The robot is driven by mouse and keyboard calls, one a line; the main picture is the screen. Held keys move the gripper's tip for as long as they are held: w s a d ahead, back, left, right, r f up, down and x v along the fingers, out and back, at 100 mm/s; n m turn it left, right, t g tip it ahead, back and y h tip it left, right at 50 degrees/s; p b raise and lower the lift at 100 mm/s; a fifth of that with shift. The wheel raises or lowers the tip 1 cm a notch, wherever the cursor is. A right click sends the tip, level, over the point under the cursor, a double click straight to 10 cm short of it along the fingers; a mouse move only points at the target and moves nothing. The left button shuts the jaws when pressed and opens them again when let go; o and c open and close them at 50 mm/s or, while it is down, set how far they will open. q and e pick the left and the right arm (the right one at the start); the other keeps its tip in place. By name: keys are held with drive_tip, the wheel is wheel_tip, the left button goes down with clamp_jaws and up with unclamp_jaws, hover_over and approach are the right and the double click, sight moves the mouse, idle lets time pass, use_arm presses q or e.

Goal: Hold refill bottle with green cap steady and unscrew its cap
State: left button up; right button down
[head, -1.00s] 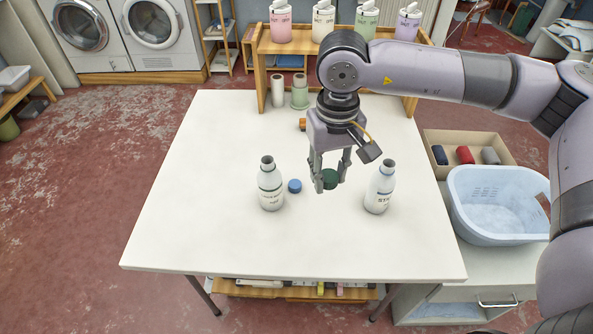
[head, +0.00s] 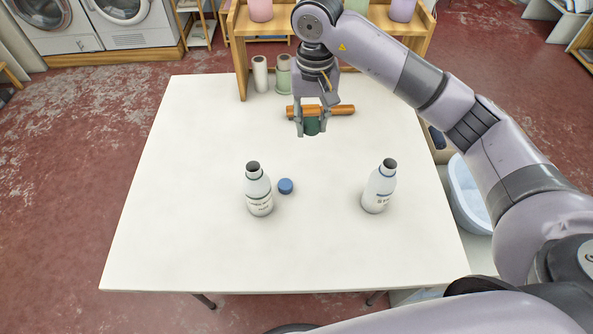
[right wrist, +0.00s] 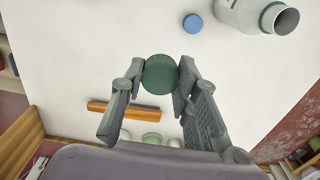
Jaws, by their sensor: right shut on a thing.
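My right gripper (head: 312,133) is shut on a dark green cap (head: 312,126). It holds the cap over the far part of the table, away from both bottles; the cap also shows between the fingers in the right wrist view (right wrist: 160,74). A white bottle (head: 259,192) stands upright and uncapped at left of the table's middle. In the right wrist view its neck carries a green ring (right wrist: 269,17). A second white bottle (head: 379,187) with a blue neck ring stands upright and uncapped to the right. My left gripper is not in view.
A blue cap (head: 286,186) lies beside the left bottle. The table's front (head: 300,260) is clear.

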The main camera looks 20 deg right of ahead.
sight(308, 178)
wheel_tip(308, 178, down, 18)
drive_tip(key=shift+s+p, duration=0.1)
drive_tip(key=shift+p, duration=1)
drive_tip(key=shift+f, duration=0.1)
drive_tip(key=shift+f+b, duration=0.2)
drive_tip(key=shift+b, duration=0.15)
drive_tip(key=c, duration=1.2)
unclamp_jaws()
drive_tip(key=shift+r, duration=0.1)
drive_tip(key=shift+r+p, duration=0.15)
drive_tip(key=shift+p, duration=0.2)
wheel_tip(308, 178, up, 12)
drive_tip(key=shift+b, duration=1.05)
